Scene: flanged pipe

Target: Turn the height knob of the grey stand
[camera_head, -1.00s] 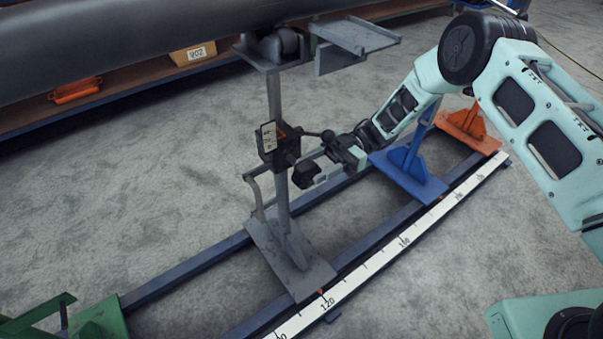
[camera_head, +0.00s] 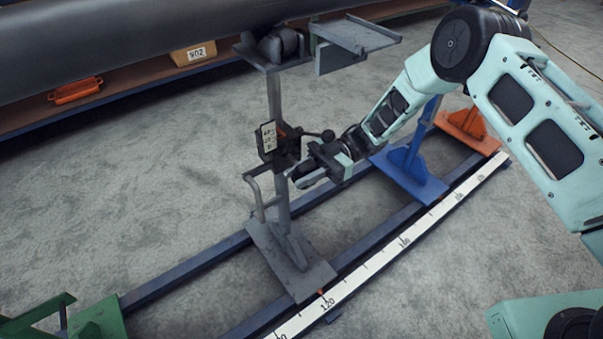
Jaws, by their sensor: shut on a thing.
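The grey stand (camera_head: 278,100) rises from its flat base plate on the rails, with a roller head under the dark pipe. Its height mechanism sits mid-column, with a scale plate (camera_head: 268,137) and a black lever ending in a ball (camera_head: 327,135). My gripper (camera_head: 303,174) reaches in from the right, just right of the column and below that lever. It is shut on the height knob, which is mostly hidden by the fingers.
A blue stand (camera_head: 410,170) and an orange stand (camera_head: 467,124) stand behind my wrist on the same rails. A green stand (camera_head: 98,318) is at lower left. The large pipe (camera_head: 120,45) crosses the top. A white ruler (camera_head: 375,258) runs along the front rail.

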